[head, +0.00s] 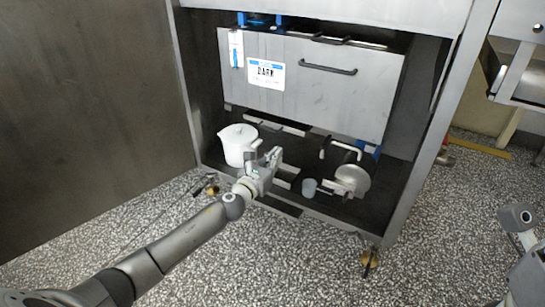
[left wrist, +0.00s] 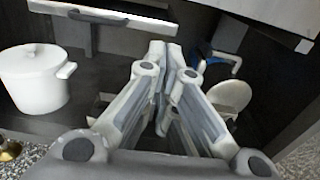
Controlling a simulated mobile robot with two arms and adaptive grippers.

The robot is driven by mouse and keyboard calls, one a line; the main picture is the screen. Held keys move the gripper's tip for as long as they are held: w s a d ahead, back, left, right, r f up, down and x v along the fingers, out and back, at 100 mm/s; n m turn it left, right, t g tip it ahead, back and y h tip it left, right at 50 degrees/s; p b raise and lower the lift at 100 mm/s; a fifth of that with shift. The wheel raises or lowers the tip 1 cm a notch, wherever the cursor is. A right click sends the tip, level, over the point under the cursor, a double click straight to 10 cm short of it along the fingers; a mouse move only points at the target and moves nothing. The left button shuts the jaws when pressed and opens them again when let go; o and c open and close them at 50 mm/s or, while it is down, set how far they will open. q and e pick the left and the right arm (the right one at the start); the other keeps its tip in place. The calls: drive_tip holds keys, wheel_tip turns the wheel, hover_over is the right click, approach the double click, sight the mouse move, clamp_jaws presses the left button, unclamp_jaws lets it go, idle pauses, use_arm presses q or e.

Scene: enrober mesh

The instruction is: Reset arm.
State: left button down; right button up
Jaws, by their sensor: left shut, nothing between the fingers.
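My left arm reaches in from the lower left of the head view. My left gripper (head: 273,156) is in front of the open lower bay of a steel machine. In the left wrist view the left gripper's fingers (left wrist: 168,52) are closed together at their tips, with nothing between them. The gripper is to the right of a white lidded pot (head: 237,144), which also shows at the left of the left wrist view (left wrist: 36,80).
A steel panel (head: 335,100) with a dark handle and label hangs above the bay. A round metal part (head: 352,179) and a small cup (head: 309,187) are right of the gripper. The speckled floor (head: 300,260) in front is mostly clear.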

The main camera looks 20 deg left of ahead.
use_arm(q)
drive_tip(key=shift+s, duration=0.8)
